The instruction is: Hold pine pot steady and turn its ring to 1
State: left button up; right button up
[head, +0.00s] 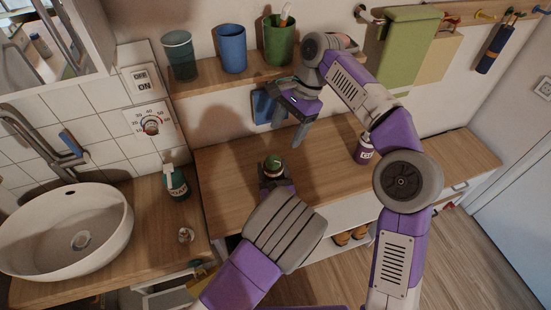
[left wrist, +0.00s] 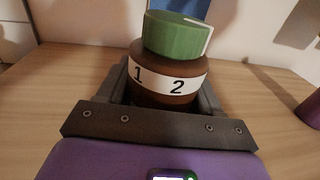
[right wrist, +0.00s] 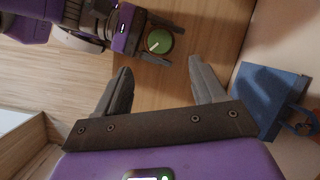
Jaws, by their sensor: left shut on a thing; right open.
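The pine pot is a small brown pot (left wrist: 152,95) with a white band (left wrist: 177,86) showing the numbers 1 and 2, and a green ring (left wrist: 177,34) with a white line on top. It stands upright on the wooden counter. My left gripper (head: 274,180) is shut on the pot's brown body, one finger on each side. The green ring (head: 273,161) also shows in the head view, above the left fingers. My right gripper (head: 292,125) is open and empty, above and behind the pot, its fingers pointing down. In the right wrist view the green ring (right wrist: 159,41) lies beyond the fingers, apart from them.
A purple bottle (head: 364,149) stands on the counter to the right. A blue box (head: 264,107) is at the wall behind my right gripper. A shelf with cups (head: 232,48) hangs above. Counter beside the pot is clear.

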aim_at(274, 160)
jog(key=a+f+n, duration=0.1)
jog(key=f+n, duration=0.2)
jog(key=n, duration=0.6)
jog(key=s+a+f+n+t, duration=0.1)
jog(key=f+n, duration=0.2)
jog(key=n, duration=0.6)
jog(key=f+n+y, duration=0.1)
jog(key=f+n, duration=0.2)
jog(key=n, duration=0.7)
jog(key=shift+s+a+f+t, duration=0.1)
jog(key=shift+s+a+t, duration=0.2)
jog(key=shift+a, duration=0.1)
jog(key=c, duration=1.1)
